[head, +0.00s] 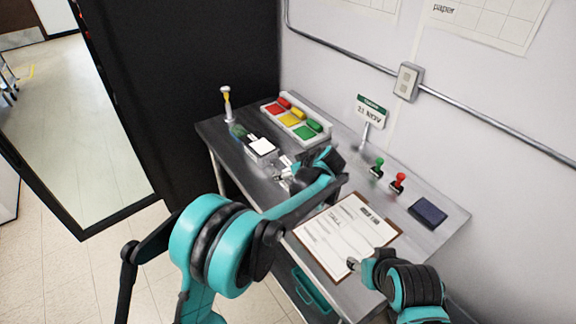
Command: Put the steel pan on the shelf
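No steel pan and no shelf can be made out in the head view; it shows a grey metal desk (262,190) with office items. My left gripper (281,175) is over the desk's middle, close to a small device with a white top (261,147). Its fingers are small and partly hidden by my arm. My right gripper (352,264) is over the lower right edge of a clipboard with a printed sheet (335,236). I cannot tell whether either gripper is open or shut.
A tray (293,126) with red, yellow and green sections stands at the back. A green stamp (378,167), a red stamp (397,183), a dark pad (428,212) and a date sign (370,112) are along the wall side. A dark cabinet (190,80) stands left.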

